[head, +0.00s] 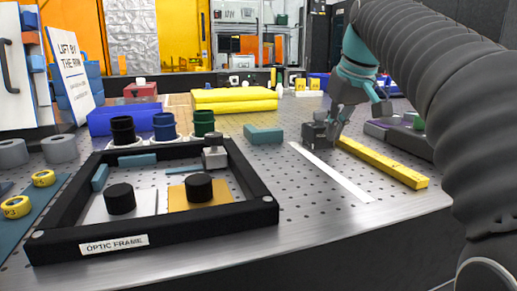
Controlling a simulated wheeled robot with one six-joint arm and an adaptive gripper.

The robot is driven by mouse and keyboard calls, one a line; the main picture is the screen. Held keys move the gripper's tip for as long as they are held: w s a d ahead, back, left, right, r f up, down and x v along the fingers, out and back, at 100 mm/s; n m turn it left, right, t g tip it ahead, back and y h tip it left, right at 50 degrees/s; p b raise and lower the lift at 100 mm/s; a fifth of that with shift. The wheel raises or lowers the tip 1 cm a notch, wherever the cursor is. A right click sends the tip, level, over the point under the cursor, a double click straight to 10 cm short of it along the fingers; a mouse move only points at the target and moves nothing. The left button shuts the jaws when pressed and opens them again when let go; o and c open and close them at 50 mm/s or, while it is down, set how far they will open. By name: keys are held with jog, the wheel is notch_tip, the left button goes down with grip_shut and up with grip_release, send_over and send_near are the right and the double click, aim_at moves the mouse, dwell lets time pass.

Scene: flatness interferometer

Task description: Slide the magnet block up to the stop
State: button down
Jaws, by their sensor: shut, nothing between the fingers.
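A dark grey block (315,133), which looks like the magnet block, stands on the perforated metal table at the far end of a white strip (330,171). My gripper (335,136) is shut and low at the block's right side. I cannot tell whether its fingertips touch the block. A teal L-shaped piece (263,134), possibly the stop, lies to the left of the block with a gap of bare table between them.
A yellow bar (384,164) lies right of the white strip. The black optic frame (150,245) fills the front left. Yellow stacked pads (235,99) lie behind. A dark grey piece with purple (400,138) stands at the right. The table front of the strip is clear.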

notch_tip(320, 180, up, 3)
jog(key=p, duration=0.2)
jog(key=shift+r+p, duration=0.15)
jog(key=shift+p, duration=0.25)
jog(key=shift+r, duration=0.85)
